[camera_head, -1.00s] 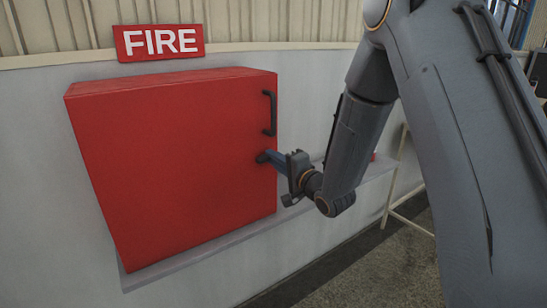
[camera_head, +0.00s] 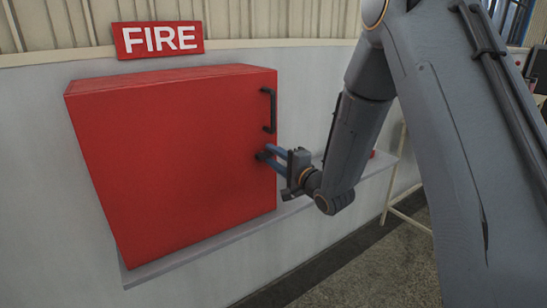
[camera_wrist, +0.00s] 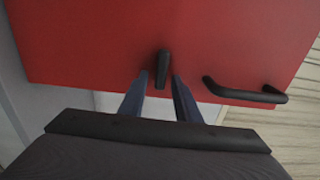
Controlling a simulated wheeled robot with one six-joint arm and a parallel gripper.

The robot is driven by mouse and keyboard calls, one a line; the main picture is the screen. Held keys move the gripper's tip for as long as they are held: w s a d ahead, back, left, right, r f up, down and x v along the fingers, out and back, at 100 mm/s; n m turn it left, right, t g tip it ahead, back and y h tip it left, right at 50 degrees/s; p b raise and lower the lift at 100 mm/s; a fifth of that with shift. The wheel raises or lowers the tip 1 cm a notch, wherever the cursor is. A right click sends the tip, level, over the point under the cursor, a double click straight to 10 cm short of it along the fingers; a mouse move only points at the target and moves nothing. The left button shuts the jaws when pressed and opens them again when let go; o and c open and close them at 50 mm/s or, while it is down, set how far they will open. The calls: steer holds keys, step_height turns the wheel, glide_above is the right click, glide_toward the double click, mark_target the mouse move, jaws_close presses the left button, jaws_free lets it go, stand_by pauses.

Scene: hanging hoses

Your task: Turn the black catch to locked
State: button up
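The black catch (camera_wrist: 162,68) sits on the red cabinet door (camera_head: 175,160) near its right edge, below the door handle. In the wrist view its long side runs crosswise to the handle. In the head view the catch (camera_head: 261,156) is small and partly hidden by my fingers. My gripper (camera_wrist: 160,78) is open, with one blue finger on each side of the catch. A narrow gap shows between the catch and each finger. In the head view my gripper (camera_head: 276,157) reaches in from the right, its fingers one above the other.
A black bar handle (camera_head: 269,111) stands on the door above the catch; it also shows in the wrist view (camera_wrist: 245,93), right of my fingers. A FIRE sign (camera_head: 158,40) is on the wall above. A grey ledge (camera_head: 200,241) runs under the cabinet.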

steer(key=b+v, duration=0.2)
steer(key=v, duration=0.5)
steer(key=shift+s+d, duration=0.25)
steer(key=shift+s, duration=0.1)
steer(key=s+d+f+n+g+h, duration=0.55)
steer(key=d+f+h, duration=0.25)
steer(key=d, duration=0.3)
steer(key=s+d+f+n+g+h, duration=0.1)
steer(key=s+n+g, duration=0.2)
steer(key=s, duration=0.8)
steer(key=s+d+f+n+g+h, duration=0.1)
steer(key=s+g, duration=0.4)
steer(key=s, duration=0.6)
steer(key=shift+d+f+n+g, duration=0.4)
steer(key=shift+d+n, duration=0.25)
steer(key=shift+n, duration=0.3)
